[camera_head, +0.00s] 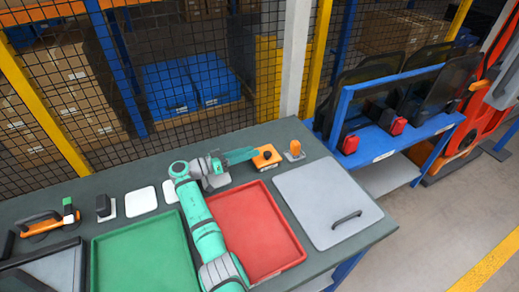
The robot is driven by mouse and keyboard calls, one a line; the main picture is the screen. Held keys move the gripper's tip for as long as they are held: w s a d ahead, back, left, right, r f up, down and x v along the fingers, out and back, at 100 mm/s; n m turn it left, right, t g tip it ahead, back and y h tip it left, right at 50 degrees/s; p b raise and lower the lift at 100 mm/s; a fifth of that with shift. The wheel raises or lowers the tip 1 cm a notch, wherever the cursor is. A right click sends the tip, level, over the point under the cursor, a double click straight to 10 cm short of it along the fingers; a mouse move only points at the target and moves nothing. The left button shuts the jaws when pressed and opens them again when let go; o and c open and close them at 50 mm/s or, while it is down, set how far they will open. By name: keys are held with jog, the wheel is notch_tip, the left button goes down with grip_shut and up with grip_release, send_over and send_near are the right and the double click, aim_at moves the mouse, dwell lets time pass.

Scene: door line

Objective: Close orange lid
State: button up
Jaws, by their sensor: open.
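An orange block with a dark round part (266,157) sits on a pale plate at the back of the grey worktable. A smaller upright orange piece (295,148) stands on its own pale base just to its right. Which of the two is the orange lid, and whether it is raised or shut, I cannot tell at this size. My gripper (252,154) is open, with its teal fingers pointing right, just left of the orange block. Nothing shows between the fingers. Whether the fingertips touch the block is unclear.
A red tray (298,259) and a green tray (112,245) lie in front. A grey panel with a dark handle (310,190) is at the right. White pads (141,202) and an orange-black tool (45,226) are left. Mesh fencing (110,70) stands behind the table.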

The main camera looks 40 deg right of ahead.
jog(key=shift+v, duration=1.75)
